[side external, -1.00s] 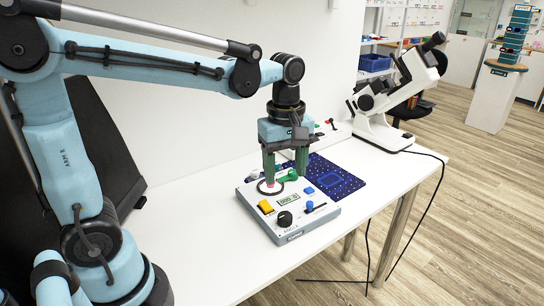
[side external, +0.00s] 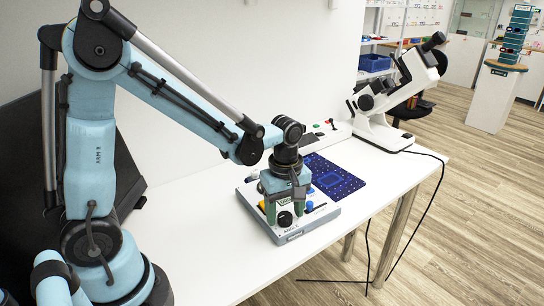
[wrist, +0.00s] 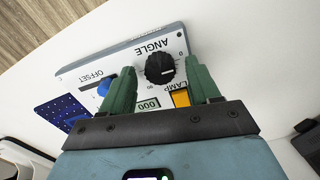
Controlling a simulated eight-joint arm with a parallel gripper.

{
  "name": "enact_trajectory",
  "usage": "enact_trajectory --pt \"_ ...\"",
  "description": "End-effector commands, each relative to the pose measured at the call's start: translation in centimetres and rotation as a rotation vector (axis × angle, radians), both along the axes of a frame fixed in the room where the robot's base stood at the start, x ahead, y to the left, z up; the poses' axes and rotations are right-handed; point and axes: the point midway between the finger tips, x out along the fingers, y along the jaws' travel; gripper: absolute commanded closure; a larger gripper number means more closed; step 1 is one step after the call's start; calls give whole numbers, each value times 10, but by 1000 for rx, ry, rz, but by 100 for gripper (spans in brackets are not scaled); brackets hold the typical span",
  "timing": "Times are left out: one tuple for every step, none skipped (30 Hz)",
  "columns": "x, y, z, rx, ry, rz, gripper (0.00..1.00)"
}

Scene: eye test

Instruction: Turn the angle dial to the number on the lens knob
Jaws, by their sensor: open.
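The angle dial (side external: 285,218) is a black round knob at the front of the grey control box (side external: 292,238). In the wrist view the dial (wrist: 160,67) sits under the word ANGLE, with a pale mark on its face. My gripper (side external: 284,215) points down over the box, open, with a green finger on each side of the dial. In the wrist view the gripper (wrist: 161,72) straddles the dial; I cannot tell whether the fingers touch it. A display (wrist: 148,104) beside the dial seems to show zeros. The white lens instrument (side external: 385,120) has a black knob (side external: 366,102); its number is unreadable.
A blue OFFSET knob (wrist: 104,87) and a yellow LAMP switch (wrist: 181,98) are close to my fingers. A dark blue dotted mat (side external: 338,180) lies behind the box. The white table (side external: 205,215) is clear left of the box.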

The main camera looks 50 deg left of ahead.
Motion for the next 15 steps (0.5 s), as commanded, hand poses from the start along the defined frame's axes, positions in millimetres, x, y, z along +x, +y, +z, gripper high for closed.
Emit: enact_trajectory --pt "0 0 -3 0 0 0 39" --pt "0 0 -4 0 0 0 39" --pt "0 0 -5 0 0 0 39" --pt "0 0 -6 0 0 0 39" --pt "0 0 -6 0 0 0 39" --pt "0 0 -7 0 0 0 39" --pt "0 0 -7 0 0 0 39" --pt "0 0 -7 0 0 0 39" --pt "0 0 -7 0 0 0 39" --pt "0 0 -7 0 0 0 39" --pt "0 0 -7 0 0 0 39" --pt "0 0 -7 0 0 0 39" --pt "0 0 -7 0 0 0 42" --pt "0 0 -7 0 0 0 46" --pt "0 0 -7 0 0 0 52"
